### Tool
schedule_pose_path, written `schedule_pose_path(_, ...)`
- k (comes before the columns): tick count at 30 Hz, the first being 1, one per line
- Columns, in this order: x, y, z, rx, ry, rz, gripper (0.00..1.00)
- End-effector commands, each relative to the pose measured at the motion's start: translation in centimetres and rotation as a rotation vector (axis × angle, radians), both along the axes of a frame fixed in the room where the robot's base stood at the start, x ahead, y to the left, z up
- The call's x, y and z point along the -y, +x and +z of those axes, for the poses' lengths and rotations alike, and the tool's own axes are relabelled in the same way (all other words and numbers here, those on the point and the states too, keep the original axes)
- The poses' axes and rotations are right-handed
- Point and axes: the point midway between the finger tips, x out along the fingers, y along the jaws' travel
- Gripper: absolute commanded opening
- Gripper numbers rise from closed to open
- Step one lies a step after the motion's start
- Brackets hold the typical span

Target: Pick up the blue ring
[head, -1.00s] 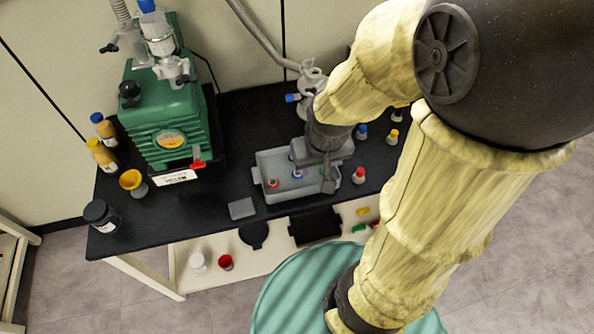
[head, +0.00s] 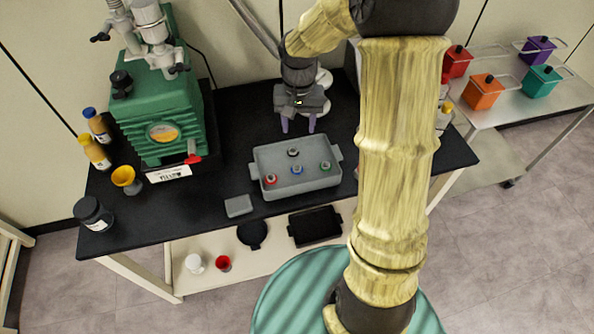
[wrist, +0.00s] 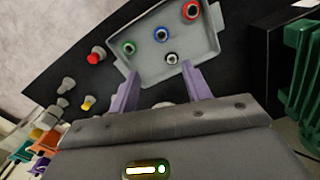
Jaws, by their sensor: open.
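The blue ring (head: 297,170) sits in the grey tray (head: 262,153) on the black bench, between a red ring (head: 270,180) and a green ring (head: 325,166). A dark ring (head: 293,152) lies behind it. In the wrist view the blue ring (wrist: 161,34) shows ahead of the fingers, beyond the dark ring (wrist: 171,58). My gripper (head: 298,128) is open and empty, behind the tray's far edge in the head view. Its purple fingers are apart in the wrist view (wrist: 161,72), pointing toward the tray. They hold no ring.
A green pump (head: 160,110) stands left of the tray, with bottles (head: 95,150) and a yellow funnel (head: 125,177) beside it. A small grey block (head: 239,206) lies front left of the tray. Small capped items stand to the tray's right, partly behind my arm.

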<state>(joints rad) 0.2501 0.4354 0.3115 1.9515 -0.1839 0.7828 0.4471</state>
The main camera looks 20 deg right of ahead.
Motion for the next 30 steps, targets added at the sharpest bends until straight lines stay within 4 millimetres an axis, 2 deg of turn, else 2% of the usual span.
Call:
schedule_pose_path(6, 0.0, -0.1, -0.1, 0.0, 0.0, 0.002, 0.49)
schedule_pose_path(10, 0.0, -0.1, -1.2, -0.003, 0.0, 0.003, 0.49)
schedule_pose_path(25, -0.1, -0.2, -9.9, -0.005, 0.001, 0.003, 0.49)
schedule_pose_path(30, -0.2, -0.1, -11.9, -0.001, 0.0, 0.005, 0.49)
